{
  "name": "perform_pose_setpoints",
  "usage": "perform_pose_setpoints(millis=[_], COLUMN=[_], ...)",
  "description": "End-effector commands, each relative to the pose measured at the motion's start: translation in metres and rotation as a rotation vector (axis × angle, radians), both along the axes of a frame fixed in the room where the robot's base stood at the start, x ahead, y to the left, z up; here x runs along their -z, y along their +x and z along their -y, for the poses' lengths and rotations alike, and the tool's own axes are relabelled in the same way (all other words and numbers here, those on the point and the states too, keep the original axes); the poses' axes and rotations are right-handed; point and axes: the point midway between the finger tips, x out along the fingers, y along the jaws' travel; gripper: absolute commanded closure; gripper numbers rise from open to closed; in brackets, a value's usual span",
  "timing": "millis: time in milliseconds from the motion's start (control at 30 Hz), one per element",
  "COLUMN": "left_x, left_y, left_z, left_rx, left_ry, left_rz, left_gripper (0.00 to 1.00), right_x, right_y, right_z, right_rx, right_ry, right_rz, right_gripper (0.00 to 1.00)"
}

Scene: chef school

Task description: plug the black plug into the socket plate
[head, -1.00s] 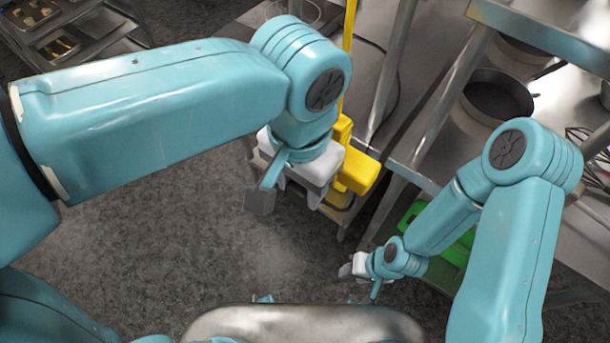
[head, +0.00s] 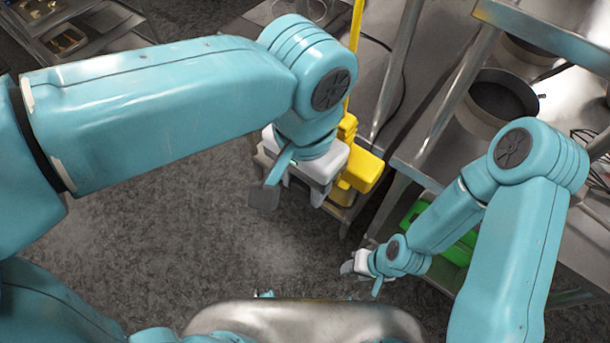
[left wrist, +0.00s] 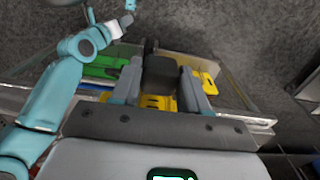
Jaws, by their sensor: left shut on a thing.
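In the left wrist view the black plug (left wrist: 160,73) is a dark block between the two grey fingers of my left gripper (left wrist: 160,88), which is shut on it. In the head view my left gripper (head: 305,192) points down over the floor, beside a yellow object; the plug cannot be made out there, hidden by the gripper body. My right gripper (head: 352,268) hangs low at the lower middle, apart from the left one; its jaws are too small to read. I cannot make out the socket plate in either view.
A yellow object (head: 363,169) with a tall handle stands by a steel table leg. A green bin (head: 462,248) sits low under the shelving at right. A dark pan (head: 503,97) is on the steel shelf. Grey floor (head: 160,235) lies open at left.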

Motion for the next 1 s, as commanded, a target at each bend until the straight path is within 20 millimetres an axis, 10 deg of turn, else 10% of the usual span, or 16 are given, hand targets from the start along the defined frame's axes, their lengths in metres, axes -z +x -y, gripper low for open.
perform_pose_setpoints(millis=[1000], left_x=[-0.0005], left_y=[0.0069], left_z=[0.0051], left_rx=[0.0], left_ry=[0.0], left_rz=[0.0], left_gripper=[0.85], right_x=[-0.0065], right_y=[-0.0001], right_z=[0.0], right_rx=[0.0], right_ry=[0.0], right_rz=[0.0], right_gripper=[0.57])
